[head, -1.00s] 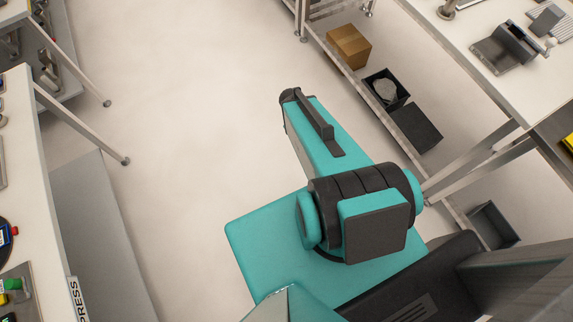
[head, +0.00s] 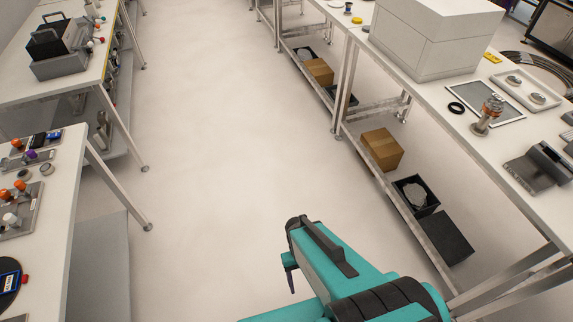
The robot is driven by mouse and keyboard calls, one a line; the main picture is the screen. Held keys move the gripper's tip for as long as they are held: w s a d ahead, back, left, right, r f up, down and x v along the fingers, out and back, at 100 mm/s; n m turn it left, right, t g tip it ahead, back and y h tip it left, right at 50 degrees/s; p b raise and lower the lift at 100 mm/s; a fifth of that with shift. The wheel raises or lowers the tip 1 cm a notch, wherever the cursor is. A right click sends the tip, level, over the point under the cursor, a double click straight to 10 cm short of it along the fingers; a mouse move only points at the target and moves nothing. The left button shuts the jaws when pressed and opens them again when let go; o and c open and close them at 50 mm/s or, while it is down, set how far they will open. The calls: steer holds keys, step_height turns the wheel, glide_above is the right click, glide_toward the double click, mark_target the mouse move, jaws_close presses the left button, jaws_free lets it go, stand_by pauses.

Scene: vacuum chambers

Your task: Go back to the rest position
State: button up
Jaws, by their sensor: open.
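My arm, teal with dark joints, rises from the bottom edge, right of centre, in the head view. Its upper link points away from me over the aisle floor, ending in a dark cap. A small teal part with a thin dark tip shows just left of the link and points down. I cannot make out my gripper's jaws; the arm's own link hides what lies behind it. No held object shows.
Pale aisle floor (head: 215,170) is open ahead. On the right is a long bench with a white box (head: 430,45); its lower shelf holds a cardboard box (head: 382,150) and an open black box (head: 415,195). White benches with parts (head: 70,165) line the left.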

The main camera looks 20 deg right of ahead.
steer(key=shift+s+f+b, duration=0.2)
steer(key=shift+f+b, duration=2.05)
steer(key=shift+f, duration=0.05)
